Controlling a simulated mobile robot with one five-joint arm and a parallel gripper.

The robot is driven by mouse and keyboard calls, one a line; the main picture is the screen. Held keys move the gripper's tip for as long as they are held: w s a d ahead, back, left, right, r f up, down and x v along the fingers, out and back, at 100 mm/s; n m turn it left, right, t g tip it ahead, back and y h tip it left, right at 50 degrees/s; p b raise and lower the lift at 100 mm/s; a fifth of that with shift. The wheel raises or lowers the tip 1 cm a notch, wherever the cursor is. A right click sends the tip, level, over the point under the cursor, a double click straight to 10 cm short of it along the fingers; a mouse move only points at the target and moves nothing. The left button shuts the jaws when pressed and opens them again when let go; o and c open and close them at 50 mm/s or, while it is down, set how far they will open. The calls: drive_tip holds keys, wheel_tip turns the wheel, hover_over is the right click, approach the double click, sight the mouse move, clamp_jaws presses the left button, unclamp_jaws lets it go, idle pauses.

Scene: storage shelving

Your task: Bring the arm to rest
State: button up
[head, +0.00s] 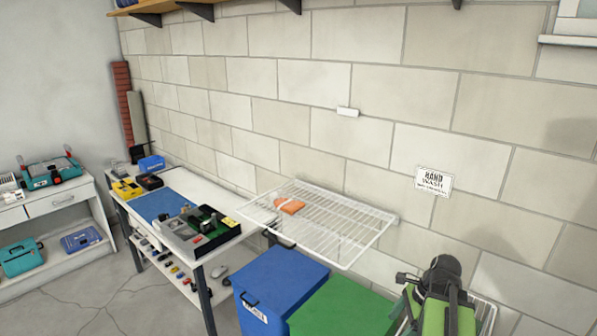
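No part that I can make out as my gripper shows in the head view, so I cannot see whether it is open or shut or whether it holds anything. A small orange object (290,206) lies on the white wire shelf (345,238) fixed to the block wall. A green and black object (440,300) is at the bottom right, cut off by the frame edge; what it is I cannot tell.
A blue bin (280,287) and a green bin (340,312) stand below the wire shelf. A workbench (185,185) with tools and trays is left of them. A white cabinet (50,208) stands at the far left.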

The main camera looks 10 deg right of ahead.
drive_tip(key=w+a+n+h, duration=0.2)
drive_tip(key=w+a+n, duration=0.1)
drive_tip(key=a+n, duration=0.8)
drive_tip(key=w+a+f+n+g+h, duration=0.1)
drive_tip(key=w+a+n, duration=0.3)
drive_tip(key=a+n, duration=0.7)
drive_tip(key=a, duration=0.4)
drive_tip(key=shift+w+a+f+h, duration=0.2)
drive_tip(key=shift+f+h, duration=0.05)
drive_tip(key=shift+h, duration=0.15)
